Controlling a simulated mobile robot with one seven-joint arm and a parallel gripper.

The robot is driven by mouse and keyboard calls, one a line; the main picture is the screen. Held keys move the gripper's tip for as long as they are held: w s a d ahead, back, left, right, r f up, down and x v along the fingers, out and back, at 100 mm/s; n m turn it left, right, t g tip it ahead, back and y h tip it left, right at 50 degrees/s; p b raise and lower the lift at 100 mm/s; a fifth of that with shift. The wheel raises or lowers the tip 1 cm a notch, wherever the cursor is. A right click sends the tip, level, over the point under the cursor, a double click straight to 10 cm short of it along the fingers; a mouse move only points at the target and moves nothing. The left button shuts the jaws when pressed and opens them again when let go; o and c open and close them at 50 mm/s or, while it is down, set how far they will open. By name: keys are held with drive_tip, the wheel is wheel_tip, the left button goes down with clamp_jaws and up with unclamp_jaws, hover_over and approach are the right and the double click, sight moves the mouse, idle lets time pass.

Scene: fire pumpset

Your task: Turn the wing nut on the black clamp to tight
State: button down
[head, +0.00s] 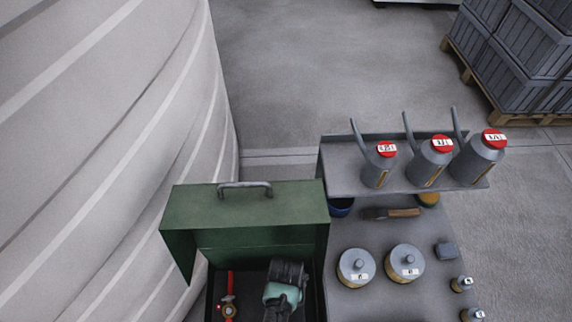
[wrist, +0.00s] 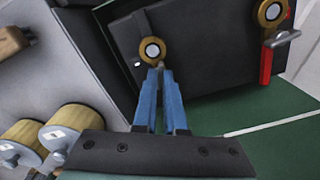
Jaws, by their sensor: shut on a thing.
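In the wrist view, my gripper (wrist: 160,68) has two blue fingers closed together at the tips. The tips are just below a brass round fitting (wrist: 152,50) with a white centre, on the black clamp. They are shut on the wing nut there, which is mostly hidden between them, so its angle cannot be read. A small white spot shows left of the fitting. In the head view, my wrist (head: 285,285) reaches into the green toolbox (head: 245,215) and hides the black clamp and fingertips.
A red clamp (head: 229,308) with a similar brass fitting is left of my wrist; it shows at upper right in the wrist view (wrist: 266,62). The toolbox's raised lid stands behind. A grey bench (head: 385,230) holds brass drums (head: 405,264), a hammer (head: 400,212) and oil cans (head: 434,160).

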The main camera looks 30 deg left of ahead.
drive_tip(key=m+p, duration=0.1)
drive_tip(key=m, duration=0.9)
drive_tip(key=shift+p, duration=0.3)
drive_tip(key=shift+m, duration=0.3)
drive_tip(key=c, duration=1)
unclamp_jaws()
wheel_tip(320, 180, up, 13)
drive_tip(key=shift+p, duration=0.35)
drive_tip(key=shift+s, duration=0.1)
